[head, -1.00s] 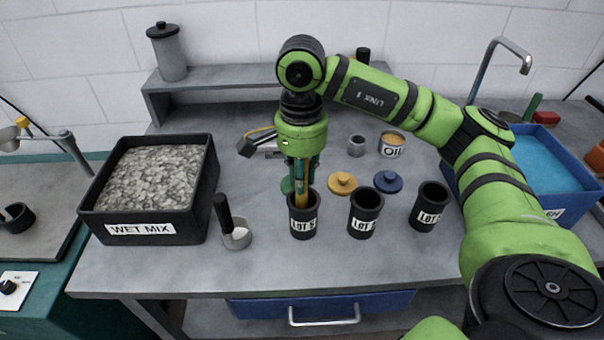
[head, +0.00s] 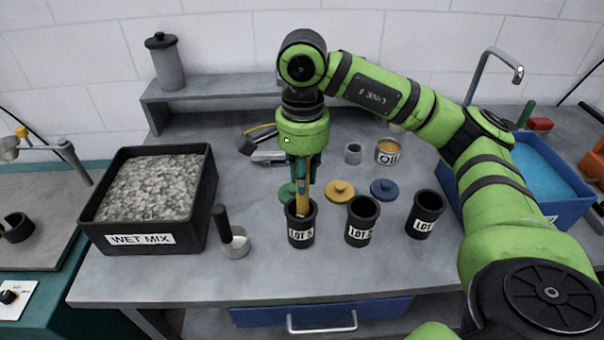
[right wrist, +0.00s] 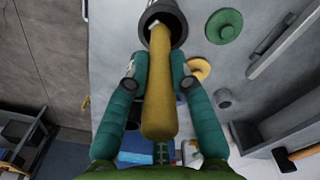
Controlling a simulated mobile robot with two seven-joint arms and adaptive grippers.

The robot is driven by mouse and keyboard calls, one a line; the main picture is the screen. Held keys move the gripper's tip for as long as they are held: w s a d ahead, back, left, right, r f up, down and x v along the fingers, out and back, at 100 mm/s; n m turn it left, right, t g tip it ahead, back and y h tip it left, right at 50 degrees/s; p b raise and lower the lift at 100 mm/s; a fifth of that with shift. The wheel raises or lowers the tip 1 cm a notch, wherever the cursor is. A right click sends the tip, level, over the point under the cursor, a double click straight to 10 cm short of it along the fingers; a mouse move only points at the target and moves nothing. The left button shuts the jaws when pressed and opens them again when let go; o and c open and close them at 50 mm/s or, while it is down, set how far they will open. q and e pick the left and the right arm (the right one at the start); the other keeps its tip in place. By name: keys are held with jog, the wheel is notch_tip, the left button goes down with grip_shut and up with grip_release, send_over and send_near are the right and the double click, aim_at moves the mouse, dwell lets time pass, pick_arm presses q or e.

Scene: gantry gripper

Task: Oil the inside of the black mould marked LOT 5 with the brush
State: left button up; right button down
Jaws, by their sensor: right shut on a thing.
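My right gripper (head: 302,168) is shut on the brush (head: 303,196), which has a yellowish handle and points down. The brush's lower end is inside the leftmost black mould (head: 300,232), marked LOT 5; its bristles are hidden by the mould. In the right wrist view the brush handle (right wrist: 160,95) lies between the teal fingers (right wrist: 158,75) and runs into the mouth of the mould (right wrist: 170,22). The oil tin (head: 388,152) stands open behind, to the right. My left gripper is not in view.
Two more black moulds (head: 361,228) (head: 424,218) stand to the right; their lot numbers are hard to read. Green, yellow (head: 340,190) and blue (head: 384,189) lids lie behind. A WET MIX tub (head: 112,241) and a small pot (head: 236,249) stand left, a blue basin (head: 560,206) right.

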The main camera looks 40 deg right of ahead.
jog(key=shift+f, duration=0.1)
jog(key=f+b, duration=0.3)
jog(key=shift+w, duration=0.4)
jog(key=shift+r, duration=0.15)
jog(key=shift+s+a+r+p, duration=0.15)
jog(key=shift+r+p, duration=0.3)
jog(key=shift+r, duration=0.3)
jog(key=shift+s+a+r+p, duration=0.15)
jog(key=shift+r+p, duration=0.3)
jog(key=shift+r, duration=0.25)
notch_tip(320, 180, up, 8)
jog(key=p, duration=0.7)
